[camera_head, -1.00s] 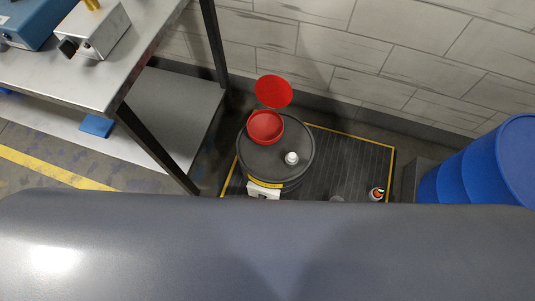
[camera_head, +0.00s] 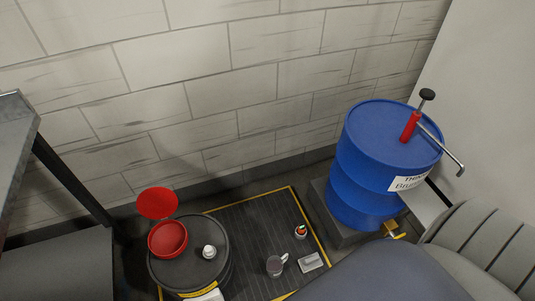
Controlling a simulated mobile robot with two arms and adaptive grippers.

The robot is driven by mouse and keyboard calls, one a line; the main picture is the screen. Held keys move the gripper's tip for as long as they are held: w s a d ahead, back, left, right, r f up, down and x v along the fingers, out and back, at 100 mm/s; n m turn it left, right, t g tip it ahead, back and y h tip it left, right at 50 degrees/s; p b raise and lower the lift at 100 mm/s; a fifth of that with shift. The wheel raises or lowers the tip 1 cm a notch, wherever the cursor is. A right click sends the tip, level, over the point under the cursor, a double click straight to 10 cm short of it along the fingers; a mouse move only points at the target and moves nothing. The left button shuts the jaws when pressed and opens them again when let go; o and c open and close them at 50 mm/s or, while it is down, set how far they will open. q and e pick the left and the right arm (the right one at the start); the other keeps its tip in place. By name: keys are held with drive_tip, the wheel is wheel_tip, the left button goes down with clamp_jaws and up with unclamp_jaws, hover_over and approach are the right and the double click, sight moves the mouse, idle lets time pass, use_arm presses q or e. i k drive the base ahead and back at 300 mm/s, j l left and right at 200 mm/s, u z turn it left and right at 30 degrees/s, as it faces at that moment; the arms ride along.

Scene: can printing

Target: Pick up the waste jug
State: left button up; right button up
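A small grey jug with a handle (camera_head: 275,266) stands on the dark mat (camera_head: 255,222) with yellow edging; it appears to be the waste jug. A black drum (camera_head: 190,268) with a red funnel (camera_head: 167,239), its red lid (camera_head: 157,203) open, and a white cap (camera_head: 209,252) stands left of the jug. Neither of my grippers is in view.
A small light block (camera_head: 311,262) and a small can with a red and green top (camera_head: 300,232) sit near the jug. A blue drum (camera_head: 367,180) with a red hand pump (camera_head: 410,126) stands on a dark base at right. A metal table (camera_head: 14,150) is at left, a block wall behind.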

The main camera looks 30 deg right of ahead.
sight(275, 263)
drive_tip(key=k+z, duration=0.85)
drive_tip(key=k+l, duration=0.05)
